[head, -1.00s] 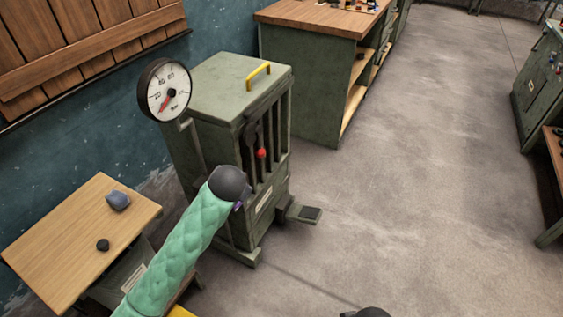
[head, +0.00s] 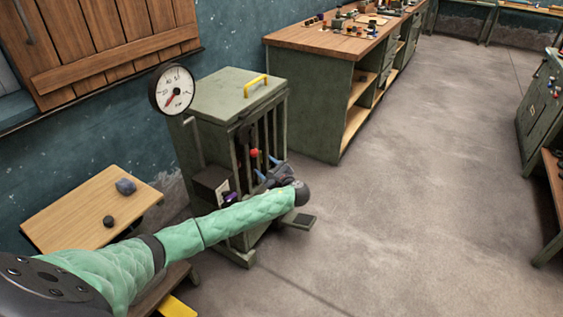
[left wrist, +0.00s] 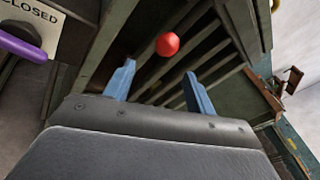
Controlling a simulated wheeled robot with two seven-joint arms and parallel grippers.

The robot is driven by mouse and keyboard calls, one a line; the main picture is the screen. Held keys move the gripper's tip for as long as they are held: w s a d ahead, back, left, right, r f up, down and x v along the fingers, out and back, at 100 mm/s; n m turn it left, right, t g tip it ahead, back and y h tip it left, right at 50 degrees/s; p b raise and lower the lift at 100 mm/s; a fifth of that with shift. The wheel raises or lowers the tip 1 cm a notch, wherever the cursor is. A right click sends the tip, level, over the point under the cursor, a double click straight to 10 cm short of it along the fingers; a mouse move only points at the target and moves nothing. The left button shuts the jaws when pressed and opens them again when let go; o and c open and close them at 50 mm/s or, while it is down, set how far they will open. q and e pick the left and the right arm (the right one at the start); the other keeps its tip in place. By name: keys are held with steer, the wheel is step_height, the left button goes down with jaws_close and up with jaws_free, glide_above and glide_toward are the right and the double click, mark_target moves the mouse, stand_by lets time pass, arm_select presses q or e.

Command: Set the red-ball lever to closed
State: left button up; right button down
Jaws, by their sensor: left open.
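The red-ball lever (head: 254,153) sits in the slotted front of the green cabinet (head: 222,97). In the left wrist view its red ball (left wrist: 167,44) lies just beyond and between my blue fingertips, in front of dark slats. My left gripper (head: 267,167) is open and empty, close below the ball; its fingers also show in the left wrist view (left wrist: 158,82). The ball appears apart from both fingers. A plate reading "CLOSED" (left wrist: 32,14) is at the upper left of the left wrist view, beside a purple handle (left wrist: 20,43). My right gripper does not show.
A round gauge (head: 173,90) and a yellow handle (head: 256,84) are on the cabinet. A small wooden table (head: 75,215) with a blue lump and a black knob stands at left. A workbench (head: 325,42) is behind.

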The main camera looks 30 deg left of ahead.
mark_target(256, 155)
arm_select(q)
steer(key=shift+w+a+r+m+y+p, duration=0.2)
steer(key=shift+w+a+m, duration=0.4)
steer(key=shift+a+m, duration=0.45)
steer(key=shift+w+a+r+m+y+p, duration=0.15)
steer(key=shift+w+a+m, duration=0.6)
steer(key=shift+a, duration=0.5)
steer(key=shift+w+a+r+m+y+p, duration=0.15)
steer(key=shift+w+a+m, duration=0.35)
steer(key=shift+a+m, duration=0.6)
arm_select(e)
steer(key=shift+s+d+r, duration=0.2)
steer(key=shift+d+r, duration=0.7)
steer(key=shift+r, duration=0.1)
arm_select(q)
steer(key=shift+f, duration=0.1)
steer(key=shift+c, duration=0.3)
jaws_close()
